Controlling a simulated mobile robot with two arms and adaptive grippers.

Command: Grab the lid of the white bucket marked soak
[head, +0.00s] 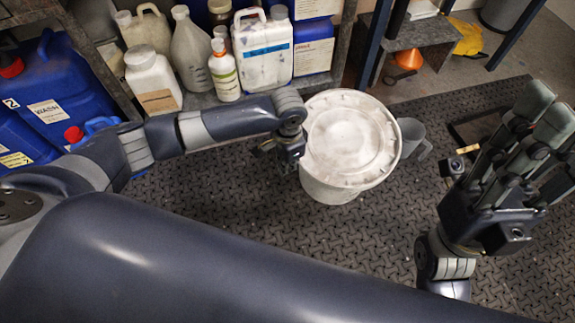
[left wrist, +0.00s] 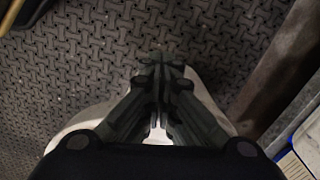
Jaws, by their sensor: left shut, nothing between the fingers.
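A white bucket (head: 330,190) stands upright on the dark textured floor in the middle of the head view. Its round white lid (head: 352,138) sits on top. No "soak" marking is legible from here. My left gripper (head: 284,160) is at the left edge of the lid, shut and empty; I cannot tell whether it touches the rim. In the left wrist view its fingers (left wrist: 161,68) meet in front of the pale bucket (left wrist: 82,122), which they and the wrist partly hide. My right gripper (head: 525,140) is at the right, apart from the bucket; its opening is unclear.
A grey jug (head: 411,137) stands just right of the bucket. A shelf behind holds several bottles and white canisters (head: 264,50). Blue jerrycans (head: 62,95) are at the left. An orange funnel (head: 409,59) lies at the back right. Floor in front of the bucket is clear.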

